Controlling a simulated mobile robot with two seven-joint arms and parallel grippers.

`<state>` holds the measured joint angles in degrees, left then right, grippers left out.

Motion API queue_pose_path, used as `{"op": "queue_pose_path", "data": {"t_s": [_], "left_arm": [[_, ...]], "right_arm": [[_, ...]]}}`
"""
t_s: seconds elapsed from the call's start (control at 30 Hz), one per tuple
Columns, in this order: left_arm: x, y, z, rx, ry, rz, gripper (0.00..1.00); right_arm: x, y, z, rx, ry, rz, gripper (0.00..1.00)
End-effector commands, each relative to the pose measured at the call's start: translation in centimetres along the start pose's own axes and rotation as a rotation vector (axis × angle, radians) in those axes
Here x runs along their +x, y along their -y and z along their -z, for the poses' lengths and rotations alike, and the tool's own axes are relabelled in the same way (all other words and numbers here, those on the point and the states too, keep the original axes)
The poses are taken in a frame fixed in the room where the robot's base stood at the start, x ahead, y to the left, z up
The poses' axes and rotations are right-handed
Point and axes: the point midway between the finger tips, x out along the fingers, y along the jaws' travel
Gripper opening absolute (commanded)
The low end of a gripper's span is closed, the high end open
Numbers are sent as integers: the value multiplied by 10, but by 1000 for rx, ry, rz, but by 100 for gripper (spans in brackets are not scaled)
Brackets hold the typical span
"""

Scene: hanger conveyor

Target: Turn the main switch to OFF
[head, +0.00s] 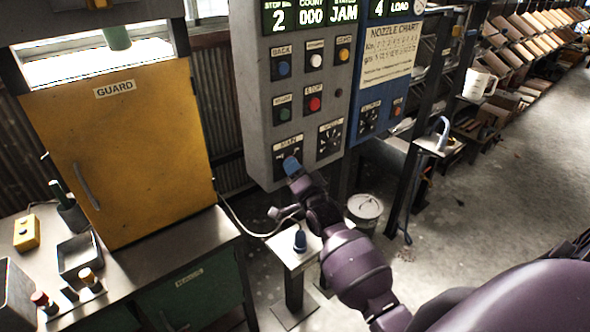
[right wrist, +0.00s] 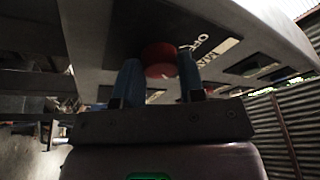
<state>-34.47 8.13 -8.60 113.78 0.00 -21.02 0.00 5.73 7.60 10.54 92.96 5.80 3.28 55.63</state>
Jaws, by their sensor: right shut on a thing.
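The main switch plate (head: 284,146), black with a MAIN label, is at the lower left of the grey control panel (head: 258,100). My right gripper (head: 291,166) is at this plate, its blue fingertips over the lower part. In the right wrist view the red switch knob (right wrist: 160,59) sits between the two blue fingers of my right gripper (right wrist: 157,75), which is shut on it. Part of an OFF label shows beside the knob. The knob is hidden behind my fingers in the head view, and its exact setting cannot be read. My left gripper is out of view.
A second black dial (head: 329,138) is just right of the main switch, with a red button (head: 315,103) above. A blue panel (head: 372,100) adjoins on the right. The yellow guard (head: 130,150) stands left. A small stand (head: 290,262) is below my gripper.

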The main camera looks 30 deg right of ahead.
Motion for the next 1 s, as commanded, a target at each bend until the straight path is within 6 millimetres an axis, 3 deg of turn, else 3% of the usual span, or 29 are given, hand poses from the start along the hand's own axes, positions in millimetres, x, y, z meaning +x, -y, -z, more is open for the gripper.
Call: {"op": "queue_pose_path", "data": {"t_s": [1.0], "left_arm": [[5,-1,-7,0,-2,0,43]], "right_arm": [[1,-5,4,-854,48,280,13]]}}
